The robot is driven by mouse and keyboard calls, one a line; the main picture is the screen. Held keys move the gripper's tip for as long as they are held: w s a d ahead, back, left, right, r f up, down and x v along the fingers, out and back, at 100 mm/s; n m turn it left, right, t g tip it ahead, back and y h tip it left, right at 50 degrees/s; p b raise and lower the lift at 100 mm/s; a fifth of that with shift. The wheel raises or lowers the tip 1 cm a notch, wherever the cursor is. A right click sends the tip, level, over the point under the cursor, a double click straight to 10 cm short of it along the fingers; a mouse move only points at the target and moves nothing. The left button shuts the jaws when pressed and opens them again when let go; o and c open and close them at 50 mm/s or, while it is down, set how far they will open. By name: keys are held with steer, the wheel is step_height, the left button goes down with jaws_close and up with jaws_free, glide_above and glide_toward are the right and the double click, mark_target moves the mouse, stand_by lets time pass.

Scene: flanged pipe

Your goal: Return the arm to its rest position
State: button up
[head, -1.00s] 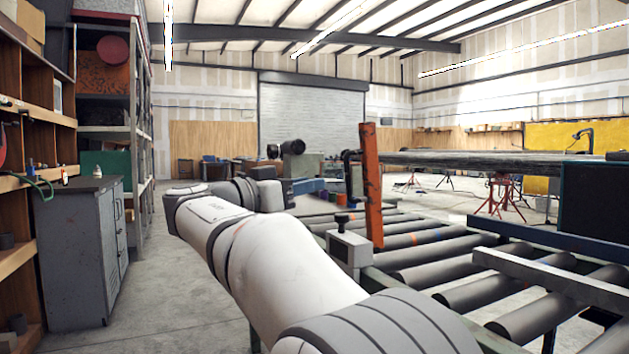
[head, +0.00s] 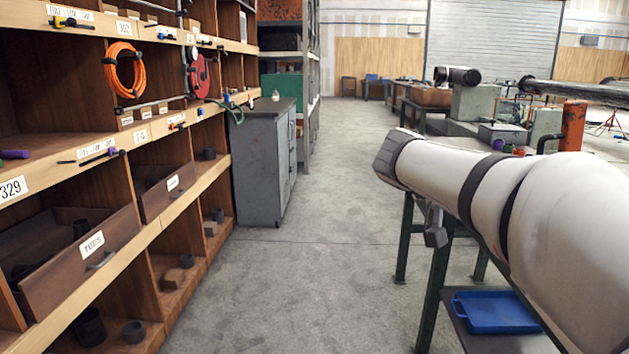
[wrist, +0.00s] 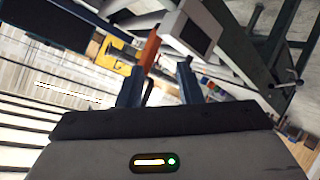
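My gripper (wrist: 160,67) shows in the wrist view, with its two blue fingers standing apart. Nothing is held between them; an orange post (wrist: 151,47) shows behind the gap. In the head view my arm fills the right side, and the gripper itself is out of sight there. A pale pipe with dark ends (head: 457,76) lies on a grey block (head: 478,103) beyond my arm, well apart from it.
A wooden shelf rack (head: 150,222) with bins lines the left. A grey cabinet (head: 262,165) stands beyond it. A green-legged bench with a blue tray (head: 495,312) is under my arm. The concrete aisle (head: 330,240) in the middle is clear.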

steer(key=s+a+n+y+p, duration=0.7)
steer(key=s+a+y+p, duration=0.5)
steer(key=p, duration=0.9)
steer(key=shift+s+a+f+n+g, duration=0.35)
steer(key=shift+s+a, duration=1.05)
steer(key=shift+s, duration=0.55)
